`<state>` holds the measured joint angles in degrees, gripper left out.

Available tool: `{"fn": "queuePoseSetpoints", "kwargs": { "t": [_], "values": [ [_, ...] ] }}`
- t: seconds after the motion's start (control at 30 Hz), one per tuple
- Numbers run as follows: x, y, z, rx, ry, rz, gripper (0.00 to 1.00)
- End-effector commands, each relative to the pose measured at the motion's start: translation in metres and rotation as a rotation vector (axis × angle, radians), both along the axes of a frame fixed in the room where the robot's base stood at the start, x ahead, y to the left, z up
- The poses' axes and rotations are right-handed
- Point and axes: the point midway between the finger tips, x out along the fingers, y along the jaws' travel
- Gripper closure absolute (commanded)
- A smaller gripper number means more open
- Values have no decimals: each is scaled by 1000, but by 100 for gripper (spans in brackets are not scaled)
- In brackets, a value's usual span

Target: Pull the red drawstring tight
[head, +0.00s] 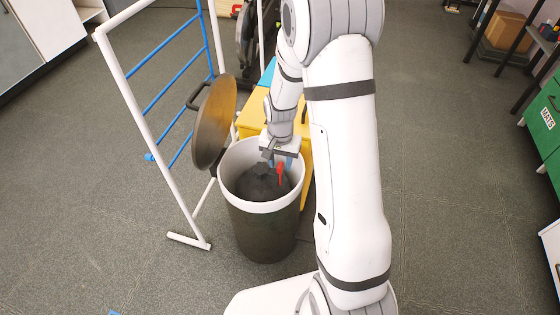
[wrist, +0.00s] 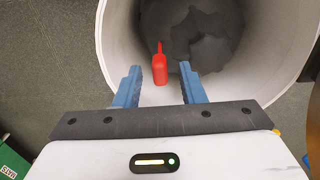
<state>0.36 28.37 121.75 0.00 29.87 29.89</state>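The red drawstring (head: 280,173) hangs at the top of a dark bag (head: 258,186) inside a round bin (head: 262,228) with a pale rim. My gripper (head: 284,162) is over the bin's far right side, pointing down at the drawstring. In the wrist view the red drawstring (wrist: 159,68) shows between my two blue fingertips, with a gap on each side. My gripper (wrist: 160,72) is open, and neither finger appears to touch the drawstring. The dark bag (wrist: 196,40) lies deeper in the bin beyond the fingers. Whether the drawstring is at fingertip depth is hard to tell.
A round brown lid (head: 214,122) stands tilted up at the bin's left. A white frame with blue bars (head: 178,84) is behind it on the left. A yellow box (head: 258,107) stands close behind the bin.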

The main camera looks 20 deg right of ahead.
Motion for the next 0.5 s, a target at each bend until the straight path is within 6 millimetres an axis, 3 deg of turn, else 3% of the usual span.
{"fn": "queuePoseSetpoints", "kwargs": {
  "t": [0.17, 0.5],
  "values": [
    [1, 0, 10, 0, -2, 0, 64],
    [1, 1, 66, -1, -3, 1, 64]
  ]
}}
